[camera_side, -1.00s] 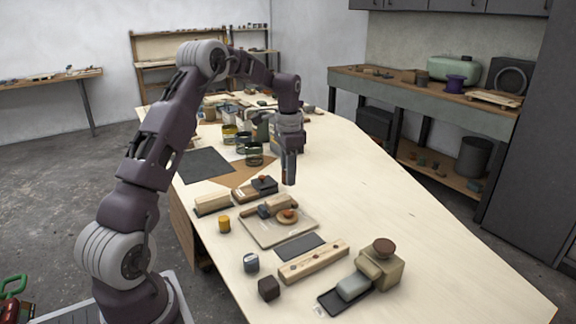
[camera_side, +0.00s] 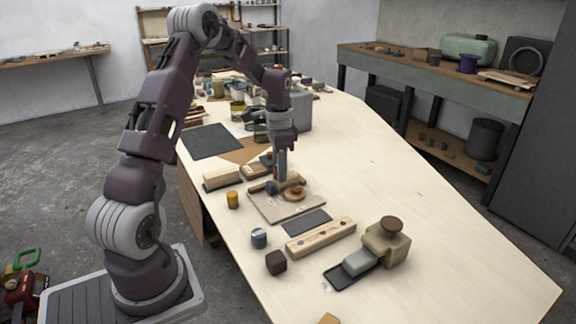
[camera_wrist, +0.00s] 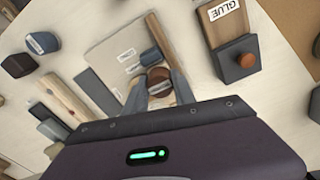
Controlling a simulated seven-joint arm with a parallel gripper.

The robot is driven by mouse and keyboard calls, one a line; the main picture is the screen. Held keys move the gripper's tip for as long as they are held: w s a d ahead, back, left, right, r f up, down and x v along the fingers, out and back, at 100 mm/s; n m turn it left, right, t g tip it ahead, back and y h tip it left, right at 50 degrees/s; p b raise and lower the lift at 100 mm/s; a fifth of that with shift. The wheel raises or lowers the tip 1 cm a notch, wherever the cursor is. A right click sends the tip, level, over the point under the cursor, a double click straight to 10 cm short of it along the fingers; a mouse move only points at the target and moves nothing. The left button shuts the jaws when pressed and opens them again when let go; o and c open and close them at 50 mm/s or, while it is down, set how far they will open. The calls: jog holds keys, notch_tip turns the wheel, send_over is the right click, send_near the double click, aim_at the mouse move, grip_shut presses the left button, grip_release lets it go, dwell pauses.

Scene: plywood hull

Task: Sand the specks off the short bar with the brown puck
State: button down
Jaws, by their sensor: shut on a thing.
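The brown puck (camera_wrist: 158,75) shows between the two fingers of my gripper (camera_wrist: 159,91) in the wrist view, and the fingers are shut on it. In the side view my gripper (camera_side: 280,180) is low over the pale board (camera_side: 268,209). A round tan piece with an orange-brown top (camera_side: 295,192) shows there beside the fingertips. A short tan bar (camera_wrist: 160,36) and a dark blue-grey piece (camera_wrist: 150,57) lie beside the puck; specks on this bar are too small to make out. A longer pale bar (camera_side: 320,237) with dark spots lies in front of the board.
A dark pad (camera_side: 307,222) lies between board and spotted bar. A dark cube (camera_side: 276,262), a grey jar (camera_side: 259,238) and a yellow jar (camera_side: 232,200) stand at left. A block with a round brown top (camera_side: 390,225) stands front right. The table's right side is clear.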

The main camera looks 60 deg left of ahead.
jog(key=shift+s, duration=0.75)
jog(key=shift+w, duration=3.55)
notch_tip(320, 180, up, 8)
jog(key=shift+r, duration=0.15)
